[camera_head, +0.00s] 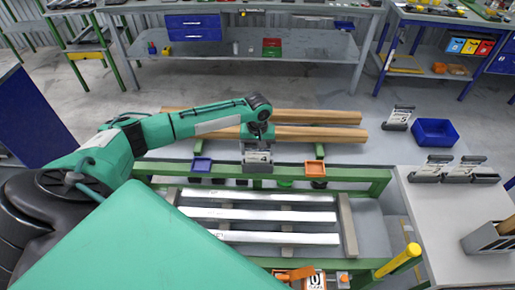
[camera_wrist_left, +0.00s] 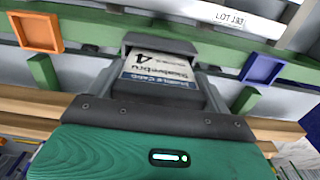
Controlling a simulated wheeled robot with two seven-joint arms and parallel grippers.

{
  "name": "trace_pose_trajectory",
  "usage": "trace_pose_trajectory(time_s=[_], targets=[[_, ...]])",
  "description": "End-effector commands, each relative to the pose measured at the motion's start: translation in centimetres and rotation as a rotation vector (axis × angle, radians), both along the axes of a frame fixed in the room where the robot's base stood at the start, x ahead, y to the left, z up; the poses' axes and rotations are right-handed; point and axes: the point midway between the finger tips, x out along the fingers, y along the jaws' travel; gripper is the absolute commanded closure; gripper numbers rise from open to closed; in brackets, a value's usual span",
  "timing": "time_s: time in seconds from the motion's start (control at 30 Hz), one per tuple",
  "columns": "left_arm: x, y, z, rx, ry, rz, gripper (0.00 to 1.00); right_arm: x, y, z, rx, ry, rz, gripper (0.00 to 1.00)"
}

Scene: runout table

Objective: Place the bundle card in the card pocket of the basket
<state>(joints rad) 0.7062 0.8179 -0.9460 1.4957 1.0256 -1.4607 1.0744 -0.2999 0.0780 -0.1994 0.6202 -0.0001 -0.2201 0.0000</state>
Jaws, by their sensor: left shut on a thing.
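The bundle card (camera_head: 257,157), a white card marked 4 with a grey foot, is upright at the green rail in the head view. My left gripper (camera_head: 257,143) is above it and shut on it. In the left wrist view the card (camera_wrist_left: 158,68) appears upside down between the fingers of the gripper (camera_wrist_left: 155,85). I cannot tell whether its foot touches the rail. I cannot clearly make out the basket or its card pocket. My right gripper is not in view.
A blue tray (camera_head: 201,164) and an orange tray (camera_head: 315,169) sit on the green rail (camera_head: 350,172). White bars (camera_head: 265,215) lie in front, wooden beams (camera_head: 320,133) behind. More cards (camera_head: 432,168) and a grey holder (camera_head: 490,238) stand on the right table (camera_head: 440,215); a blue bin (camera_head: 435,132) is behind.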

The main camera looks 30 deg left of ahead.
Motion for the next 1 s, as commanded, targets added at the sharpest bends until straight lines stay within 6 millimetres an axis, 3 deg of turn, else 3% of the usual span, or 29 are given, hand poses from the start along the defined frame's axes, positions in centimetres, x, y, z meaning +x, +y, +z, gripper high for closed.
trace_pose_trajectory(time_s=[0.07, 0.1, 0.2, 0.43, 0.57, 1.0], targets=[[0.0, 0.0, -0.2, -0.001, 0.001, 0.000, 0.41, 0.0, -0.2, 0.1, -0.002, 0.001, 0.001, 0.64], [0.0, 0.0, -0.2, 0.000, 0.000, 0.000, 0.15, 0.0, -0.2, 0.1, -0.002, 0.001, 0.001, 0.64], [0.0, 0.0, -0.2, 0.000, 0.000, 0.000, 0.00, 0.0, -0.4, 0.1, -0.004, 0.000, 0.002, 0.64], [0.0, 0.0, 0.0, 0.001, -0.001, 0.000, 0.00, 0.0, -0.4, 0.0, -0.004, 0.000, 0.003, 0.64], [0.1, 0.0, 1.0, 0.001, -0.001, 0.000, 0.00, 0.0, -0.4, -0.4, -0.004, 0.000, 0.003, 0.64], [0.1, 0.0, 9.8, 0.000, -0.004, -0.001, 0.00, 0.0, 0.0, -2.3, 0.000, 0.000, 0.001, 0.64]])
